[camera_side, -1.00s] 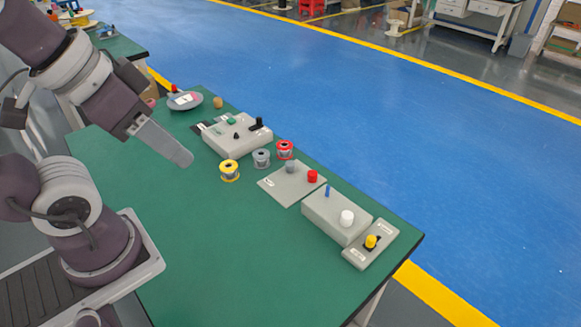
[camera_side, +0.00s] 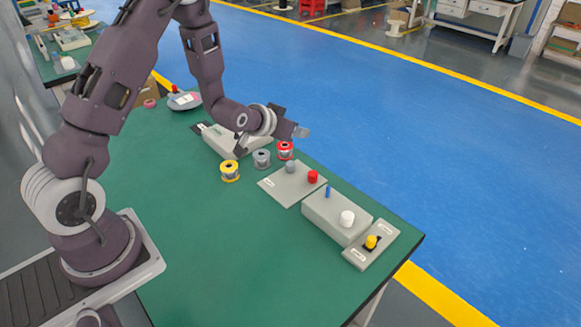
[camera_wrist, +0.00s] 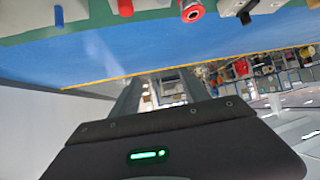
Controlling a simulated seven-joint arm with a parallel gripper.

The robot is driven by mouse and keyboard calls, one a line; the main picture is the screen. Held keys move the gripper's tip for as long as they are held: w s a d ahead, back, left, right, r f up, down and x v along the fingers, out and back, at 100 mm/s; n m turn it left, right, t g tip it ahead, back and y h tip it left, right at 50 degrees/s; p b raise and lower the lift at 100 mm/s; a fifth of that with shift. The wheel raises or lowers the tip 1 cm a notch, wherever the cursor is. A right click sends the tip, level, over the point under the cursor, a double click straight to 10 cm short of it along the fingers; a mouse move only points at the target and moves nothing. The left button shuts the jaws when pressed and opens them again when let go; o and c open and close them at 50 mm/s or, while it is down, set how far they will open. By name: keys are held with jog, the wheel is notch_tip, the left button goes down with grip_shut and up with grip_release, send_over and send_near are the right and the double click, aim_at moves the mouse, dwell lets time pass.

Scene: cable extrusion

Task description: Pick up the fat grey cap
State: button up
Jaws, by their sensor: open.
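My gripper (camera_side: 303,132) is open and raised above the far side of the table, beyond the red spool and up from the grey cap in the side view. Nothing shows between its fingers. The wrist view shows the red cap (camera_wrist: 125,8) and a blue peg (camera_wrist: 59,17) at its top edge; I cannot make out the grey cap there.
Yellow (camera_side: 230,171), grey (camera_side: 262,158) and red (camera_side: 285,150) spools stand near the plate. A grey block with a white cap (camera_side: 347,218) and a plate with a yellow cap (camera_side: 371,241) are at right. The green table's (camera_side: 200,250) near side is clear.

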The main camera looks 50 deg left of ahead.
send_over(288, 166)
jog(key=s+d, duration=0.3)
notch_tip(288, 166, down, 7)
jog(key=s+f, duration=0.1)
jog(key=f, duration=0.1)
jog(key=s+a+f+t, duration=0.1)
jog(key=f, duration=0.2)
jog(key=s+f+t, duration=0.1)
jog(key=f, duration=0.1)
jog(key=shift+a+f+n+y, duration=0.3)
jog(key=shift+f+n+y, duration=0.1)
jog(key=x, duration=0.6)
jog(key=shift+w+f, duration=0.1)
jog(key=shift+w, duration=0.2)
grip_shut()
